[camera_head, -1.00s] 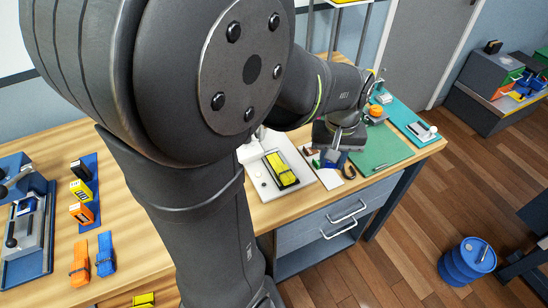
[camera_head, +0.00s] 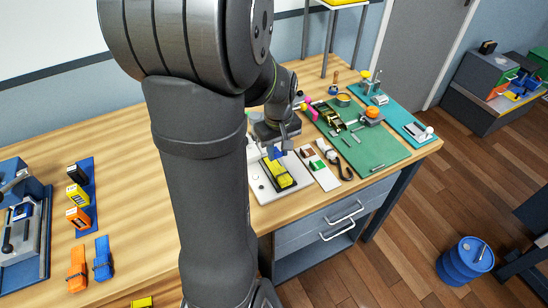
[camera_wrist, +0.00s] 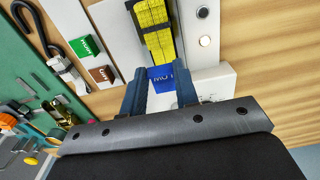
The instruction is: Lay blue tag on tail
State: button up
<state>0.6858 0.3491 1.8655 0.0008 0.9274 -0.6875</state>
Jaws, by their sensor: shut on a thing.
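My gripper (camera_head: 281,147) is shut on the blue tag (camera_wrist: 166,82), whose white lettering shows between the two fingertips in the wrist view. In the head view the blue tag (camera_head: 274,154) is at the far end of a yellow strap (camera_head: 280,176) lying on a white board (camera_head: 260,188). In the wrist view the yellow strap (camera_wrist: 156,28) runs up to the tag, and the tag overlaps or sits just above its near end. I cannot tell whether the tag touches the strap. The strap's dark buckle part is partly cut off at the top.
A white card (camera_wrist: 92,15) beside the board holds a green tag (camera_wrist: 85,47) and a brown tag (camera_wrist: 102,75). A dark hook (camera_head: 341,165) lies to the right. A green mat (camera_head: 382,152) with loose parts is beyond. A white block (camera_wrist: 208,86) stands close by the fingers.

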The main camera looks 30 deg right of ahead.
aim_at(275, 167)
jog(key=shift+w+a+f, duration=0.2)
jog(key=shift+w+f, duration=0.25)
jog(key=shift+w, duration=0.1)
jog(key=shift+f, duration=1.9)
jog(key=shift+f, duration=0.15)
jog(key=o, duration=0.9)
notch_tip(275, 167, up, 12)
jog(key=shift+r, duration=0.2)
jog(key=shift+f, duration=0.15)
